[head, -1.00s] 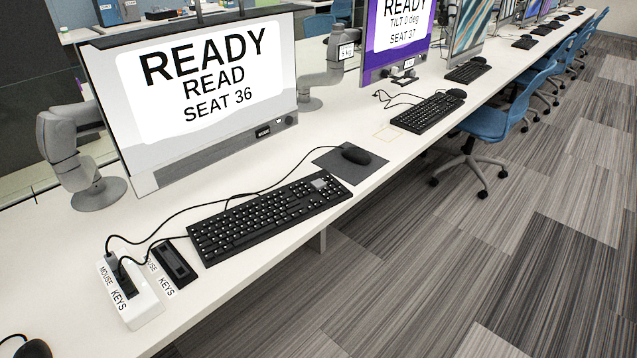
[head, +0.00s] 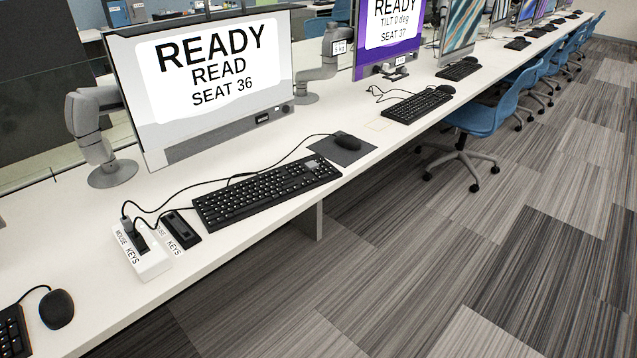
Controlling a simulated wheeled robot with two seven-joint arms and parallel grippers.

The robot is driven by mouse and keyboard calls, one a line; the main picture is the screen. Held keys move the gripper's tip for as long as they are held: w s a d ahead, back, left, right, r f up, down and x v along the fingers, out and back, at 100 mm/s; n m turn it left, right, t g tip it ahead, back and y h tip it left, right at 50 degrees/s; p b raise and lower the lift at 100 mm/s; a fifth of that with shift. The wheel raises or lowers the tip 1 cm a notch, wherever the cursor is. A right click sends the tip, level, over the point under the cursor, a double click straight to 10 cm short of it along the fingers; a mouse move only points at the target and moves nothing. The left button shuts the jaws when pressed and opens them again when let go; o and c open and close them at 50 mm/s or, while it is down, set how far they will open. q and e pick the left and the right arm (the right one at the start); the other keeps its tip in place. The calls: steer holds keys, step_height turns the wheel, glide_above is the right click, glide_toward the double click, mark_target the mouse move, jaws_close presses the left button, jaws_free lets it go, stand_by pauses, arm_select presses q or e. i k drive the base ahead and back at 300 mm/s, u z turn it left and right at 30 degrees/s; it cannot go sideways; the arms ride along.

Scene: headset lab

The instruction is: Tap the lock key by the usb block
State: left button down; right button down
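A white usb block (head: 153,268) labelled MOUSE and KEYS sits on the desk at the left of the head view. Cables run into plugs at its top. Which part is the lock key is too small to tell. A black keyboard (head: 265,190) lies right of the black unit, with a small grey panel at its far right corner. Neither of my grippers is in view.
A monitor (head: 215,145) reading READY READ SEAT 36 stands behind the keyboard. A mouse (head: 348,141) rests on a dark mat (head: 335,154). Another mouse (head: 57,309) and keyboard (head: 12,332) are at the lower left. Blue chairs (head: 485,110) stand at right; the near floor is open.

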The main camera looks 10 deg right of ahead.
mark_target(312, 165)
steer(key=k, duration=0.9)
steer(key=z, duration=0.6)
steer(key=i, duration=1.65)
steer(key=u, duration=0.65)
steer(key=i, duration=0.35)
steer(key=u, duration=0.35)
